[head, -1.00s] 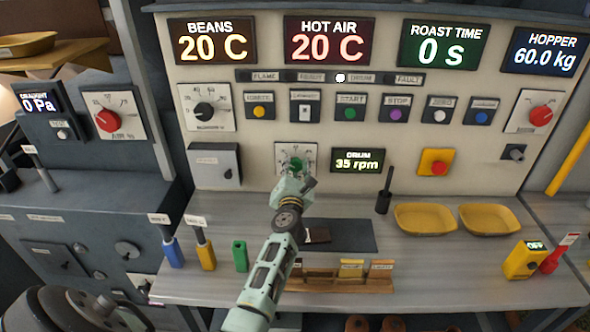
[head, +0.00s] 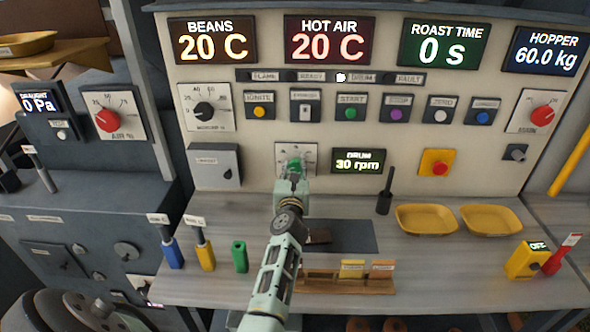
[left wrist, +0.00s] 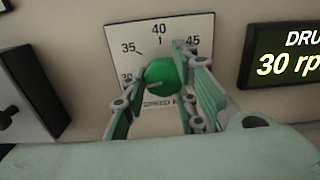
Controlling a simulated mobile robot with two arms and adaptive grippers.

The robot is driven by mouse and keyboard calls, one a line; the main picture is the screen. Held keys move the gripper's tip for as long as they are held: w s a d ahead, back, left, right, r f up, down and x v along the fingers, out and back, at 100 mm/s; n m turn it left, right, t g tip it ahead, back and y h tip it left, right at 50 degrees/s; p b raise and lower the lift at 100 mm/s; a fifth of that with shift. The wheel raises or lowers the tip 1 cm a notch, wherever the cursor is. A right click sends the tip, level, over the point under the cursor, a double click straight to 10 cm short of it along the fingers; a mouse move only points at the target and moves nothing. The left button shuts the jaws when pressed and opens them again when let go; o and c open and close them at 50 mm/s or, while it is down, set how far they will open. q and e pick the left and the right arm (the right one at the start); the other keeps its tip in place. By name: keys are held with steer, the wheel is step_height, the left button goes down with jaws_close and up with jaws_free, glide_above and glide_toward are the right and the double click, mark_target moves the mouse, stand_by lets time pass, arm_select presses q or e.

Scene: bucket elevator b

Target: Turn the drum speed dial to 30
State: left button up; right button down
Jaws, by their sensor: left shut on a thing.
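The green drum speed dial (left wrist: 163,77) sits on a white scale plate (left wrist: 133,41) in the left wrist view. Marks 35, 40 and 45 show; the lower marks are partly hidden by my fingers. My left gripper (left wrist: 166,88) is shut on the dial, one finger on each side. In the head view my left gripper (head: 293,172) covers most of the dial. The drum display (head: 358,161) reads 30 rpm. It also shows, cut off, in the left wrist view (left wrist: 284,55). My right gripper is not in view.
The emergency-style red button (head: 438,167) on a yellow plate is right of the display. Yellow trays (head: 427,219) and a wooden rack (head: 345,283) rest on the counter (head: 420,270). A grey box (head: 214,166) is left of the dial.

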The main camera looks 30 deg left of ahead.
arm_select(q)
steer(key=shift+s+a+r, duration=0.1)
steer(key=shift+a+r, duration=0.1)
steer(key=shift+a, duration=0.1)
steer(key=o, duration=0.7)
steer(key=shift+o, duration=1.4)
steer(key=shift+s+a, duration=0.1)
steer(key=shift+d+f, duration=0.1)
steer(key=shift+d, duration=0.1)
steer(key=shift+s+d+f, duration=0.1)
steer(key=v, duration=0.7)
